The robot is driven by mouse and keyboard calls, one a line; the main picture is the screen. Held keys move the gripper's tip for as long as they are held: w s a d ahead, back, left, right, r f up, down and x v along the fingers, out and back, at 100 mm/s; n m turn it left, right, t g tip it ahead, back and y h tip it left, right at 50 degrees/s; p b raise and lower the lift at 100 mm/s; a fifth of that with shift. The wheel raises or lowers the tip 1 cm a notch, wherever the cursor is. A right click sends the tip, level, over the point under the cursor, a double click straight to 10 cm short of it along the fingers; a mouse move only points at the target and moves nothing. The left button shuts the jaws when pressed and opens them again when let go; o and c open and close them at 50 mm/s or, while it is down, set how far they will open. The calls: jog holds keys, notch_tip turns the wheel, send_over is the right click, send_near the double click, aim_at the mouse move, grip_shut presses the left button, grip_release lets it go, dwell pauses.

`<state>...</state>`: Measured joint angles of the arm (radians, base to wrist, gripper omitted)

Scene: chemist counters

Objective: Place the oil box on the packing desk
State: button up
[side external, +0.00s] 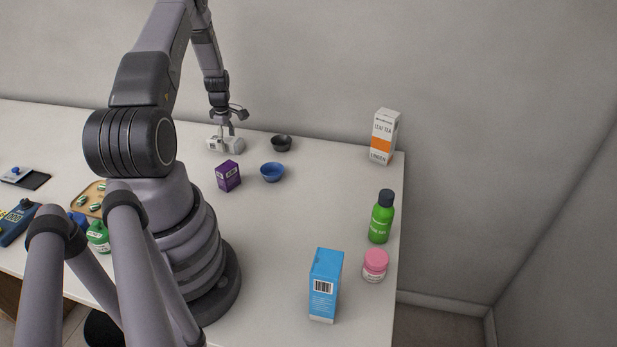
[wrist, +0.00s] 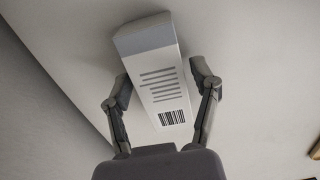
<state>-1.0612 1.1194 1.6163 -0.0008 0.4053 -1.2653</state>
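A white box with a grey end (side external: 226,145) lies on its side on the white counter (side external: 290,220), near the back wall. No name on it can be read, so I cannot tell if it is the oil box. My gripper (side external: 228,128) is over this box, pointing down. In the wrist view the box (wrist: 160,85) shows a barcode and lines of print. My gripper (wrist: 163,88) is open there, one finger on each side of the box, with gaps visible. I cannot tell which surface is the packing desk.
A purple box (side external: 228,176), a blue bowl (side external: 272,172) and a dark bowl (side external: 282,143) stand near my gripper. To the right are a tea box (side external: 384,137), a green bottle (side external: 381,218), a pink jar (side external: 375,266) and a blue box (side external: 324,285). The counter's middle is clear.

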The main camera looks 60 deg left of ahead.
jog(key=c, duration=0.9)
